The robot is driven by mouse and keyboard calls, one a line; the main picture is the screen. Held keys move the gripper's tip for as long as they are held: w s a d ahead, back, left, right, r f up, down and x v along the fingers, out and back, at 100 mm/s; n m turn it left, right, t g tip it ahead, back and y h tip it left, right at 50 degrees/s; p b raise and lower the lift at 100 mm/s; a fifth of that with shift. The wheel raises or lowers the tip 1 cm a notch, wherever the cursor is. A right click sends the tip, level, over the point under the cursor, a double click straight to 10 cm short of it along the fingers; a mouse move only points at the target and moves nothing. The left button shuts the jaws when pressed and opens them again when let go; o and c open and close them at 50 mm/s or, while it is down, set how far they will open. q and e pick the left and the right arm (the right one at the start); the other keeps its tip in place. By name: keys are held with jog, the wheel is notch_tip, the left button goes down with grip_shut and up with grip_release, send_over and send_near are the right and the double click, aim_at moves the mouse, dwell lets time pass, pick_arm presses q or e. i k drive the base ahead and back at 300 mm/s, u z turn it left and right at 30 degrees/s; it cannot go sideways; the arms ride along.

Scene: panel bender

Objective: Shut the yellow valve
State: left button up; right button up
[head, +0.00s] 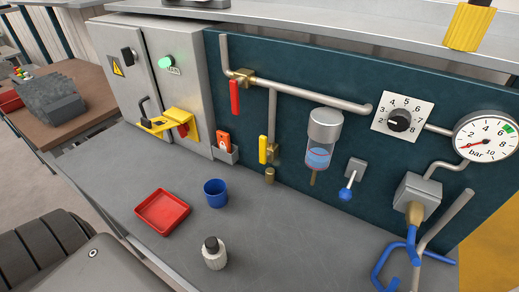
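The yellow valve (263,150) has a flat yellow lever on a brass body (273,152). It sits on a vertical pipe branch (271,115) that drops from the main grey pipe, on the dark teal panel. The yellow lever stands upright, in line with this pipe branch. A short brass outlet (270,175) ends the branch below it. A second valve with a red lever (235,97) is on the main pipe to the upper left, and its lever hangs down across that pipe. Neither of my grippers shows in the head view.
Bench below the yellow valve is clear.

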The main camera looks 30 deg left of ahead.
aim_at(264, 156)
jog(key=k, duration=0.4)
jog(key=u, duration=1.65)
jog(key=k, duration=0.95)
jog(key=z, duration=1.7)
